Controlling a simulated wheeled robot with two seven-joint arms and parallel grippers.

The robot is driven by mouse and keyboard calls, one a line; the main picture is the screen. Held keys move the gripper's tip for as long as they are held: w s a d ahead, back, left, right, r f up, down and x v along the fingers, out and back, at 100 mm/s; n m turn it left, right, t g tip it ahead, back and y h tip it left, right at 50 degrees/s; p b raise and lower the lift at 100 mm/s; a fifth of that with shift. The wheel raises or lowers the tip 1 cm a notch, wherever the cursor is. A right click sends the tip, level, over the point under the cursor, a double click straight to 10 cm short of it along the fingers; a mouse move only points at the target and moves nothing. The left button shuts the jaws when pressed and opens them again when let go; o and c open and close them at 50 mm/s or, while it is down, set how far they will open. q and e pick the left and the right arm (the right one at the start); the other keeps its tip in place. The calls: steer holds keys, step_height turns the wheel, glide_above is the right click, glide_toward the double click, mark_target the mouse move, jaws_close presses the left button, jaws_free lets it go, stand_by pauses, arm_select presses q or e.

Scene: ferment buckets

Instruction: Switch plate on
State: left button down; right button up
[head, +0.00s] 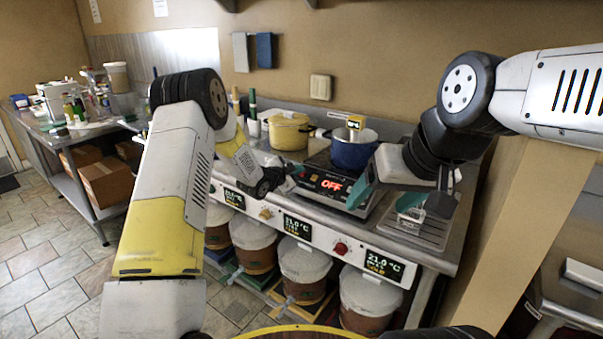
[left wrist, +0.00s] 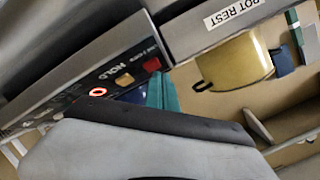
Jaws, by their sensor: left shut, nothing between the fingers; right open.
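The plate (head: 322,181) is a dark hot plate on the steel counter, and its front display reads OFF in red. A blue pot (head: 352,153) stands on it. In the left wrist view the plate's control panel (left wrist: 75,103) shows a red-lit ring, a tan button and a red button. My left gripper (head: 297,171) is shut and empty, with its teal tips at the left end of the panel; I cannot tell whether they touch it. My right gripper (head: 385,200) is open and empty, its teal fingers apart over the counter right of the plate.
A yellow pot (head: 289,132) stands left of the plate, beside the label POT REST in the wrist view. A drain tray (head: 415,228) lies at the right. Lidded buckets (head: 303,263) stand below the counter's front strip with displays and a red knob (head: 340,248).

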arm_select(q)
steer(key=shift+w+d+f, duration=0.1)
steer(key=shift+d+f, duration=0.05)
steer(key=shift+f, duration=0.15)
steer(key=shift+r, duration=0.1)
stand_by(0.3)
steer(key=shift+s+a+r, duration=0.3)
steer(key=shift+s+r, duration=0.05)
steer(key=shift+r, duration=0.35)
steer(key=shift+s+a+r, duration=0.3)
steer(key=shift+s+r, duration=0.1)
steer(key=shift+r, duration=0.45)
steer(key=shift+s+a+r, duration=0.25)
steer(key=shift+s+r, duration=0.15)
steer(key=shift+r, duration=0.5)
steer(key=shift+s+a+r, duration=0.3)
steer(key=shift+s+r, duration=0.1)
steer(key=shift+r, duration=0.45)
steer(key=shift+r, duration=0.1)
